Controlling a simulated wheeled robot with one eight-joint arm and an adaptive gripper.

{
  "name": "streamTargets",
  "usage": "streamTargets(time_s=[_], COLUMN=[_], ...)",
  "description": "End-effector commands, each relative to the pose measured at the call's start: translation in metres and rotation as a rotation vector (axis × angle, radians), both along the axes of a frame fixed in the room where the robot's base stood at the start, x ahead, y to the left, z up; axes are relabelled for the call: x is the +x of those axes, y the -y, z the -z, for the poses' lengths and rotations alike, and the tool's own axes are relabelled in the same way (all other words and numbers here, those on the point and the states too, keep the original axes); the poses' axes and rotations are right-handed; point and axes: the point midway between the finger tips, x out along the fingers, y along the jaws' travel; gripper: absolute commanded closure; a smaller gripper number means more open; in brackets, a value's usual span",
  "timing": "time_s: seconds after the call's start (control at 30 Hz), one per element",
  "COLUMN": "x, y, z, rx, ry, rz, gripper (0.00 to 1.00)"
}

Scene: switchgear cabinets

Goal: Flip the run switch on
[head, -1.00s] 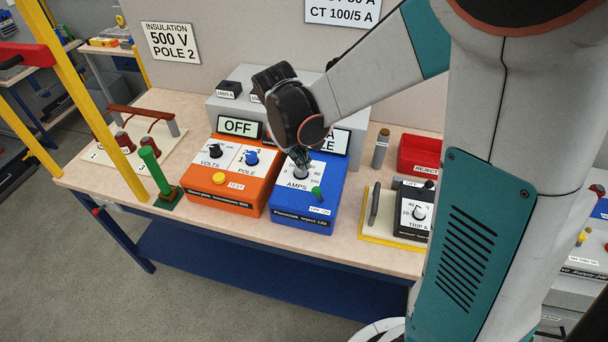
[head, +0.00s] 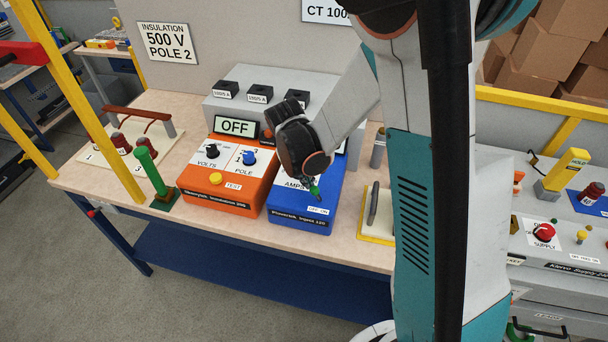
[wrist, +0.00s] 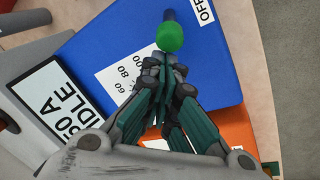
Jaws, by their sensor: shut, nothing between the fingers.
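The blue injection set (head: 300,212) stands on the bench beside an orange tester. Its run switch is a short lever with a green tip (wrist: 170,36), by a white OFF/ON label (head: 318,210). In the wrist view my gripper (wrist: 160,58) is shut and empty, its fingertips close against the green tip; I cannot tell whether they touch. In the head view my gripper (head: 309,182) reaches down over the blue set and hides its dial and most of its display. The display (wrist: 58,90) reads IDLE in the wrist view.
The orange tester (head: 228,190) with an OFF display is just left. A grey box (head: 262,85) stands behind. A yellow-edged plate with a metal handle (head: 373,207) is at right, and a green post (head: 152,172) at left.

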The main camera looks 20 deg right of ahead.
Motion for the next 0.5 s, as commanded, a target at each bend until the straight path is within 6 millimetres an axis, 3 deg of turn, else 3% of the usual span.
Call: streamTargets(time_s=[0.5], x=[-0.0019], y=[0.0025], z=[-0.0025], rx=[0.038], ry=[0.027], rz=[0.0], gripper=[1.0])
